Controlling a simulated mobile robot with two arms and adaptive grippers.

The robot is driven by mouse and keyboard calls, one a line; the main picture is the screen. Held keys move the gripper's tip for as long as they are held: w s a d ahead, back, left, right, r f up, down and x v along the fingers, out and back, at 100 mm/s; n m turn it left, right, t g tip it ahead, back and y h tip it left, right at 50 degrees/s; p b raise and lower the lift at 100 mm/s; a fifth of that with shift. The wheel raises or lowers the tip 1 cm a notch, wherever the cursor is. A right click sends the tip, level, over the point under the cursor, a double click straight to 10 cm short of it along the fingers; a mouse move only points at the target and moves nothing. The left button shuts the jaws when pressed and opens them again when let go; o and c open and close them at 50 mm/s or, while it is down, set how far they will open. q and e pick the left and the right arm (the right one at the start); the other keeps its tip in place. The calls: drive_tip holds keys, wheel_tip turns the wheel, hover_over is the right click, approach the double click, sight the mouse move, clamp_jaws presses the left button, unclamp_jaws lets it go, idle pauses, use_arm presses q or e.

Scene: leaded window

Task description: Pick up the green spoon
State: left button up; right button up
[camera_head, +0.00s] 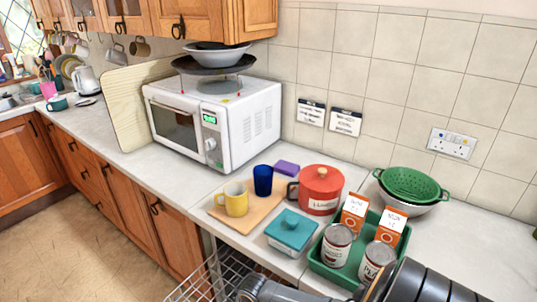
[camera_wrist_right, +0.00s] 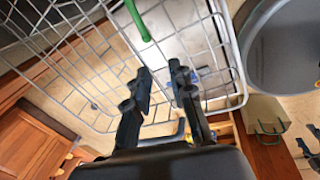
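In the right wrist view a thin green handle-like piece (camera_wrist_right: 138,20), which looks like the green spoon, shows at the top edge over the wire rack. The rest of it is cut off by the frame. My right gripper (camera_wrist_right: 161,78) is open, its two dark fingers apart with nothing between them. The green piece is beyond the fingertips, apart from them. I cannot make out the spoon in the head view. My left gripper is in neither view.
The wire rack (camera_head: 206,282) lies below the counter's front edge. On the counter are a green tray (camera_head: 335,275) with cans and cartons, a teal box (camera_head: 291,231), a red pot (camera_head: 320,190), a yellow mug (camera_head: 236,199) and a microwave (camera_head: 216,121).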

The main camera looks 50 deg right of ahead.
drive_tip(key=shift+n, duration=0.5)
drive_tip(key=w+d+f+b, duration=0.1)
drive_tip(key=f+b, duration=0.1)
drive_tip(key=b, duration=0.1)
drive_tip(key=w+d+f+b, duration=0.1)
drive_tip(key=f+b, duration=0.1)
drive_tip(key=f, duration=0.1)
drive_tip(key=d+f+b, duration=0.1)
drive_tip(key=f+b, duration=0.2)
drive_tip(key=shift+w+d+b, duration=0.15)
drive_tip(key=shift+w+b, duration=0.2)
drive_tip(key=shift+w, duration=0.05)
drive_tip(key=shift+r, duration=0.15)
drive_tip(key=shift+c, duration=0.2)
clamp_jaws()
